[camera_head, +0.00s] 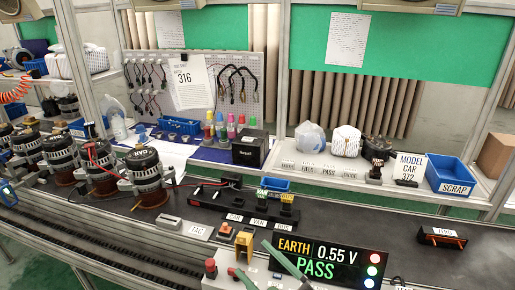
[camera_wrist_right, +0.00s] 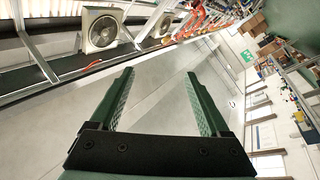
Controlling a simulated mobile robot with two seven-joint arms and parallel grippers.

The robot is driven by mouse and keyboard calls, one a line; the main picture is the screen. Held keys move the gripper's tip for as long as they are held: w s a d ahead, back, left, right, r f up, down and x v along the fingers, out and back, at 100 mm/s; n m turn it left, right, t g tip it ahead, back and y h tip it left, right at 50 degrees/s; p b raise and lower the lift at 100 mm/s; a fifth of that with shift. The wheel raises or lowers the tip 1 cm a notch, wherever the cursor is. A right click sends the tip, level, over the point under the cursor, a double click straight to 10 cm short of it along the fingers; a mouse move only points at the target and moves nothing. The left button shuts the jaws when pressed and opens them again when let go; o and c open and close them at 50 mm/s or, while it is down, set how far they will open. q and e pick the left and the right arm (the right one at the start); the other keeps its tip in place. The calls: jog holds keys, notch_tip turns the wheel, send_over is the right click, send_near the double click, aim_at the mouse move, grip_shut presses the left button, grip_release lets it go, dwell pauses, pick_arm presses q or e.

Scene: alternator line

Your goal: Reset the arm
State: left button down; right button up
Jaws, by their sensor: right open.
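My right gripper (camera_head: 262,262) shows at the bottom of the head view, its two green fingers spread above the front of the bench. In the right wrist view my right gripper (camera_wrist_right: 160,75) is open, with nothing between its fingers. That view is tilted and looks out over bare grey floor. My left gripper is in neither view. Several alternators (camera_head: 147,180) stand in a row on the line at the left. The display (camera_head: 322,262) reads EARTH 0.55 V PASS.
A card reading MODEL CAR 372 (camera_head: 409,167) and a blue SCRAP bin (camera_head: 450,176) stand on the right shelf. A black fixture (camera_head: 236,207) sits mid-bench.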

jog(key=d+f+m+t+h, duration=0.2)
jog(key=d+f+m+h, duration=0.6)
jog(key=f, duration=0.2)
jog(key=s+d+f+m+g+h, duration=0.3)
jog(key=s+d+f, duration=0.1)
jog(key=s+f, duration=0.4)
jog(key=s+d+f+m+g+h+p, duration=0.1)
jog(key=s+d+f+m+g+h, duration=0.2)
jog(key=s+f, duration=0.4)
jog(key=shift+s+d+f+g, duration=0.35)
jog(key=shift+d+f+g, duration=0.35)
jog(key=shift+f, duration=0.2)
